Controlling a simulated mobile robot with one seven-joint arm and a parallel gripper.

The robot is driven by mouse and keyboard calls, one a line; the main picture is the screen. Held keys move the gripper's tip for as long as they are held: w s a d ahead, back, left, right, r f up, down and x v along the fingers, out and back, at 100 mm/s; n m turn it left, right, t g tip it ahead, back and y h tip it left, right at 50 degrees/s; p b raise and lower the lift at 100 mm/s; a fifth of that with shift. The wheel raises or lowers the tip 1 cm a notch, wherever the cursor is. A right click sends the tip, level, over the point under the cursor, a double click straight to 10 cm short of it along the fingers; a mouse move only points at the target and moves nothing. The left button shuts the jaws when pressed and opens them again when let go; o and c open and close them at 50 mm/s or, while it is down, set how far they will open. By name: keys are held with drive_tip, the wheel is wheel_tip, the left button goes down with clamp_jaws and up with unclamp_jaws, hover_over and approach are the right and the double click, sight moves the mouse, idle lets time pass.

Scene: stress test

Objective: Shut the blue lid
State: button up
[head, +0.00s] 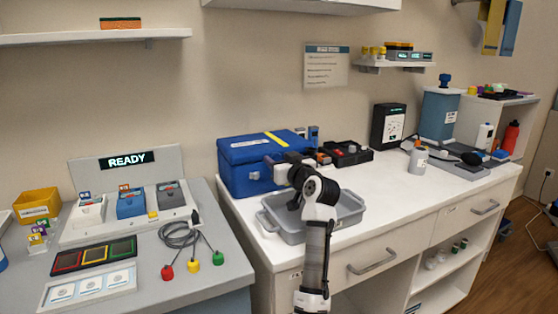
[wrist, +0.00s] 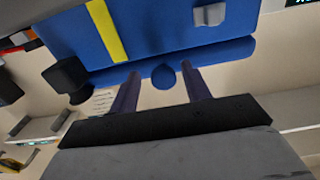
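The blue box (head: 240,180) stands at the left end of the white counter. Its blue lid (head: 250,143), with a yellow stripe, lies over the top; I cannot tell whether it is fully closed. My gripper (head: 271,170) is at the box's front right, its fingers pointing toward the box. In the wrist view blue surfaces with the yellow stripe and a grey latch (wrist: 210,15) fill the top. There my gripper (wrist: 160,86) has its two dark fingers apart, with a small rounded blue part (wrist: 165,75) showing between them. Contact cannot be told.
A grey tray (head: 345,222) lies below my arm, in front of the box. A black tray (head: 352,158) with small parts is right of the box. The counter between is mostly clear.

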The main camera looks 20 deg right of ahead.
drive_tip(key=shift+s+r, duration=0.1)
drive_tip(key=shift+s, duration=0.05)
drive_tip(key=s+b, duration=0.1)
drive_tip(key=s, duration=0.6)
drive_tip(key=shift+s, duration=0.2)
drive_tip(key=shift+d, duration=0.15)
